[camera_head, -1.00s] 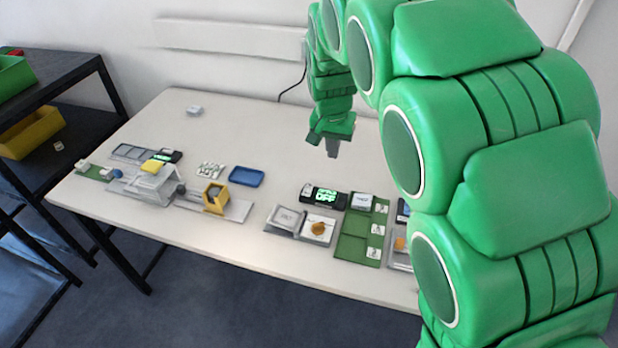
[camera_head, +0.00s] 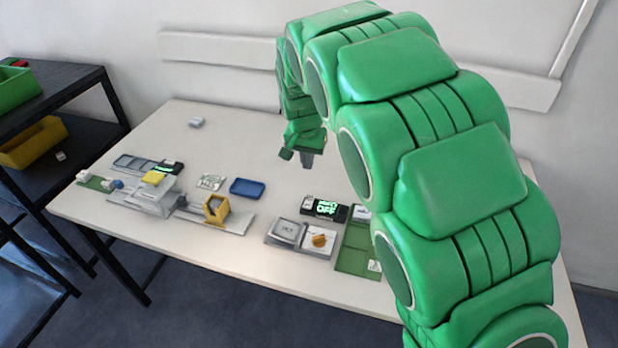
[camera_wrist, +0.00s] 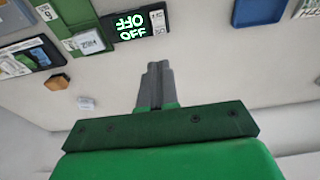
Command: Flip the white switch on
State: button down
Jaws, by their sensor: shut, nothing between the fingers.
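A black box with a lit green display (camera_head: 327,208) reading OFF lies on the table, right of the middle. A small white piece (camera_head: 307,202), which may be the white switch, sits at the display's left end. In the wrist view the OFF display (camera_wrist: 132,25) shows upside down near the top, with the white piece (camera_wrist: 158,21) at its right end. My gripper (camera_head: 307,160) hangs over the table behind the display, apart from it. In the wrist view my gripper's fingers (camera_wrist: 157,68) are shut and empty, pointing towards the display.
A grey tray and an orange knob (camera_head: 319,240) sit in front of the display. A green tray (camera_head: 356,255) stands right of them, partly hidden by my arm. A blue tray (camera_head: 248,187) and a yellow holder (camera_head: 216,208) lie to the left. The back of the table is mostly clear.

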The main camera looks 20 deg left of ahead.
aim_at(310, 197)
jog(key=f, duration=0.4)
jog(key=w+f, duration=0.1)
jog(key=f, duration=0.4)
jog(key=w+f, duration=0.1)
jog(key=f, duration=0.3)
jog(key=shift+w+f, duration=0.2)
jog(key=shift+f, duration=0.1)
jog(key=shift+w+f+g, duration=0.2)
jog(key=shift+f+g, duration=0.05)
jog(key=shift+g, duration=0.15)
jog(key=shift+s, duration=0.3)
jog(key=shift+s+r, duration=0.2)
jog(key=shift+s, duration=0.3)
jog(key=shift+r, duration=0.1)
notch_tip(310, 197, up, 14)
jog(key=s, duration=0.2)
jog(key=shift+s+f, duration=0.2)
jog(key=shift+s, duration=0.05)
